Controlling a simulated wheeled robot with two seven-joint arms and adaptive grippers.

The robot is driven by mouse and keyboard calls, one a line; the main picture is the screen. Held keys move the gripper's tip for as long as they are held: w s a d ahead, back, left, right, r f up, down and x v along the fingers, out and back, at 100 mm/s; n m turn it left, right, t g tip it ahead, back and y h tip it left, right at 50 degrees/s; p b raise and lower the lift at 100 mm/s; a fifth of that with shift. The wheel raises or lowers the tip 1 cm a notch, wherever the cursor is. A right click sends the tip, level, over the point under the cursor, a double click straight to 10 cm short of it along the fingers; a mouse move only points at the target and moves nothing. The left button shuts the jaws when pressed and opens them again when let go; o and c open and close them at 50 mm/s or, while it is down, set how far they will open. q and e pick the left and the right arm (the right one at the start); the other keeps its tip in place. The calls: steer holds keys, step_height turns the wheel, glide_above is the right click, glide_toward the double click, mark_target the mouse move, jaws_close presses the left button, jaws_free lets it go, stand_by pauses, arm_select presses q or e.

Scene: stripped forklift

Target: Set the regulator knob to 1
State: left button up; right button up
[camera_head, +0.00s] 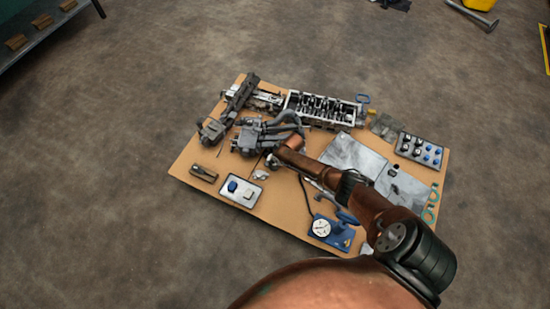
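A blue device (340,237) with a round white dial (321,228) sits near the front edge of a tan board. It looks like the regulator, but its knob and any numbers are too small to make out. One of my arms, which I take to be the right, comes in from the lower right and reaches over the board, passing above and beside the blue device. Small grey parts show near the arm's far end, but I cannot tell whether they are my gripper or parts lying there. My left gripper is not in view.
The tan board (185,168) lies on a bare grey floor. It carries a metal engine block (322,108), dark machine parts (262,137), grey plates (353,155), a white tray (241,203) and a grey tray (419,140) with several blue and black pieces. A shelf stands at upper left.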

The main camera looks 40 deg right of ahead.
steer(key=shift+o, duration=0.8)
steer(key=shift+d, duration=0.1)
steer(key=shift+r, duration=0.1)
steer(key=shift+s+r, duration=0.1)
steer(key=shift+r, duration=0.1)
steer(key=v, duration=1.1)
steer(key=shift+r, duration=0.2)
steer(key=shift+s, duration=0.15)
